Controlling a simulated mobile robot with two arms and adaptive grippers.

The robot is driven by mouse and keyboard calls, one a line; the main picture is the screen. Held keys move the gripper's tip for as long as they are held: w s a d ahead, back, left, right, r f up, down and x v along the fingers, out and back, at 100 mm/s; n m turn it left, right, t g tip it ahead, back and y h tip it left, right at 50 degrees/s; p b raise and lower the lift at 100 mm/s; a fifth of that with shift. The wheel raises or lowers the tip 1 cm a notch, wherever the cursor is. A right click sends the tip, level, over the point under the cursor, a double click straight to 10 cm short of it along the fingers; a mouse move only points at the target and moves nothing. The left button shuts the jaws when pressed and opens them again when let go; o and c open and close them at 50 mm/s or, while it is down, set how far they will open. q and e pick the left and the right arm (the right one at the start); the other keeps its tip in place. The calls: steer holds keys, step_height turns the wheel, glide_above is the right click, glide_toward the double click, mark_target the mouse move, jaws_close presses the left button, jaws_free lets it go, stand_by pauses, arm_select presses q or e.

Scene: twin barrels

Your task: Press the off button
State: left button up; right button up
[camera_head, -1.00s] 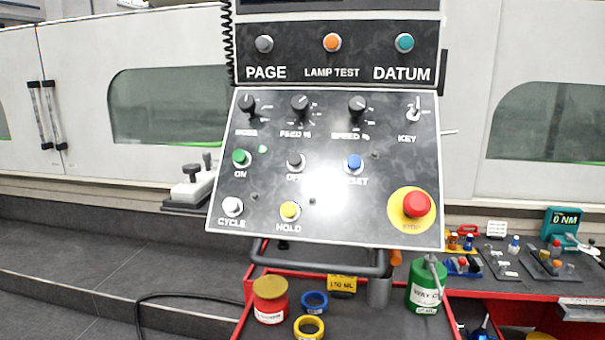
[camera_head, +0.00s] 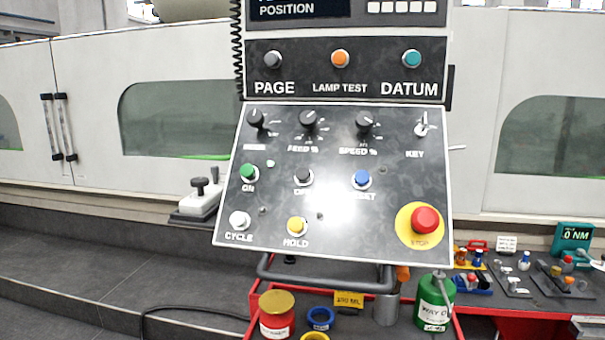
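The off button (camera_head: 303,177) is a dark round button in the middle row of the tilted grey control panel (camera_head: 330,215). Its label below is partly unreadable. The green ON button (camera_head: 250,172) is to its left and the blue reset button (camera_head: 362,179) to its right. The white CYCLE button (camera_head: 239,220), yellow HOLD button (camera_head: 296,226) and large red STOP button (camera_head: 425,220) sit lower on the panel. Neither of my grippers is in view, and nothing touches the panel's buttons.
Below the panel are a grey bar (camera_head: 320,284), a red can with a gold lid (camera_head: 277,314), a blue ring (camera_head: 320,318) and a green oil can (camera_head: 435,305). A red bench with small parts (camera_head: 540,295) is at right. A coiled cable (camera_head: 238,50) hangs beside the upper panel.

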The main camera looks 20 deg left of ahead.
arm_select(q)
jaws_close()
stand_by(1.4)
